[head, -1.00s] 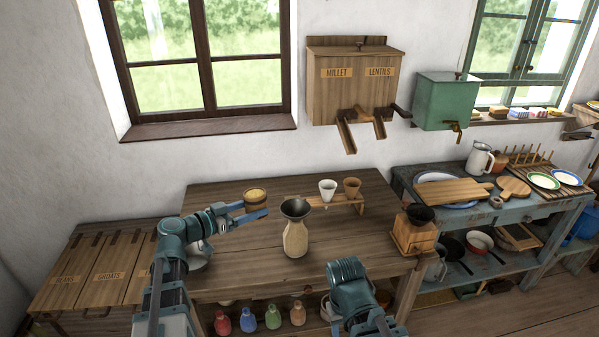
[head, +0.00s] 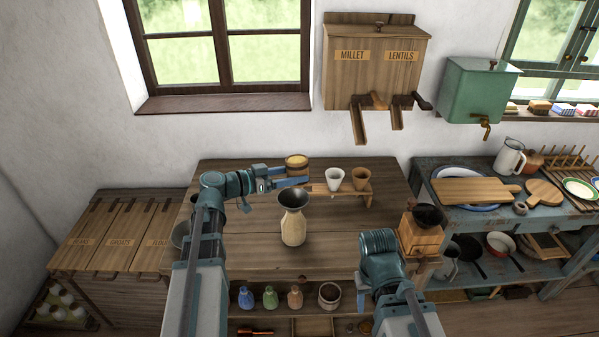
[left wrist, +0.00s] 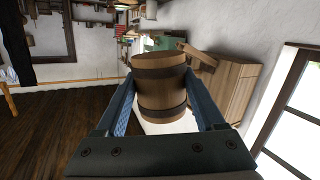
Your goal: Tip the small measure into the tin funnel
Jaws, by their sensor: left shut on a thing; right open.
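The small measure (head: 297,162) is a round wooden cup with a yellowish filling showing at its top. My left gripper (head: 291,176) is shut on it and holds it up, just above and behind the funnel in the head view. The left wrist view shows the measure (left wrist: 160,88) with dark bands between the two fingers. The dark tin funnel (head: 293,198) sits in the mouth of a pale bottle (head: 293,228) standing on the table. My right arm rises at the lower right of the head view, but its gripper fingers do not show.
A small wooden stand (head: 347,192) holds a white cup (head: 335,178) and a brown cup (head: 361,178), right of the funnel. A wooden grinder (head: 419,236) stands at the table's right edge. The tabletop (head: 235,258) left of the bottle is clear.

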